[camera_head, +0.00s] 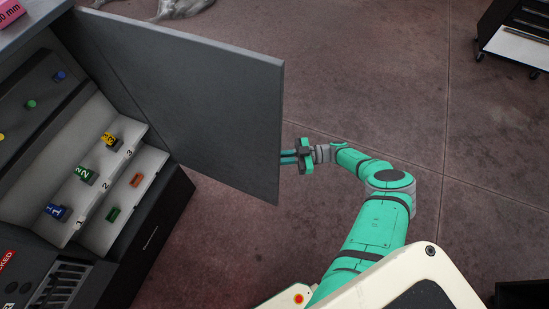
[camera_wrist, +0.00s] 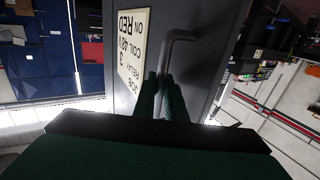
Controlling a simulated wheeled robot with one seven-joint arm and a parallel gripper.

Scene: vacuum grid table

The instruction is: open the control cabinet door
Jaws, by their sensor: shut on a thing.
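The grey control cabinet door (camera_head: 190,95) stands swung wide open from the cabinet (camera_head: 40,65) at the left of the head view. My gripper (camera_head: 286,157) is at the door's free edge, reaching behind it, with its fingertips partly hidden by the door. In the wrist view the door's outer face (camera_wrist: 205,60) shows a bent metal handle (camera_wrist: 178,40) and a lettered label (camera_wrist: 130,45). My gripper's fingers (camera_wrist: 162,95) are shut on the handle's lower part.
Inside the cabinet are numbered blue, green and yellow pieces on a pale stepped shelf (camera_head: 95,195), with coloured buttons above. A dark cart (camera_head: 515,35) stands at the upper right. The floor (camera_head: 380,80) right of the door is clear.

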